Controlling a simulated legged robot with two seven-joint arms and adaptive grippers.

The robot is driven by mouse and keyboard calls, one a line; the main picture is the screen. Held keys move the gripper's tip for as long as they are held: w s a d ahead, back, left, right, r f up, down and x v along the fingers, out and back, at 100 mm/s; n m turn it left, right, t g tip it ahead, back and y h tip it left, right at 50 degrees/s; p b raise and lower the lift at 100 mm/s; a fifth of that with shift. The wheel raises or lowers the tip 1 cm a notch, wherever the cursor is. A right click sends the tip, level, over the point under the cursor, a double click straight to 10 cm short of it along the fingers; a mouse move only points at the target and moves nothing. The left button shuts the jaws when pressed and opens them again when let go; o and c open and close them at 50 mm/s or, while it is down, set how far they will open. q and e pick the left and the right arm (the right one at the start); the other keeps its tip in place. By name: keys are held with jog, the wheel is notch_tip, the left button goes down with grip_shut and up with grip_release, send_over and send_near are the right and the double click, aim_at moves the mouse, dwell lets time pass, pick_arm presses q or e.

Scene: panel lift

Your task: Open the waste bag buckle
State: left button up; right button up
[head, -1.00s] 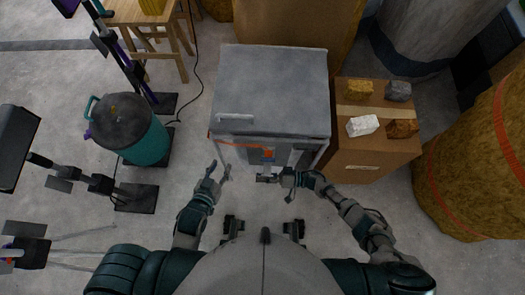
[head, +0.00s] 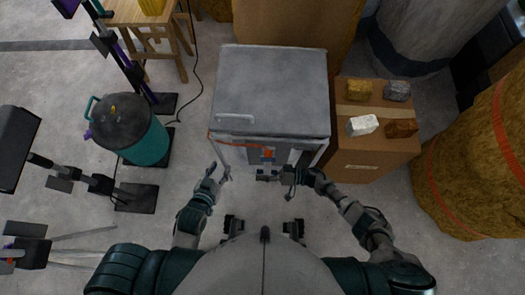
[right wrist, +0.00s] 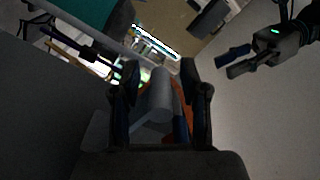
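A grey box-like unit (head: 270,92) stands in front of me, with an orange strap (head: 232,139) across its upper front edge. A small orange buckle-like part (head: 267,154) is on its dark front. My right gripper (head: 264,177) is just in front of and below that part. In the right wrist view its fingers (right wrist: 158,85) are apart, with a grey cylindrical piece (right wrist: 159,95) between them and orange behind; a firm grip does not show. My left gripper (head: 219,172) is open and empty left of the unit's front; it also shows in the right wrist view (right wrist: 237,61).
A cardboard box (head: 370,165) with several rocks stands against the unit's right side. A teal bin (head: 145,143) and stands with dark bases (head: 135,198) are at the left. Large round bales (head: 475,150) stand at the right.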

jog(key=d, duration=1.2)
jog(key=shift+f, duration=0.1)
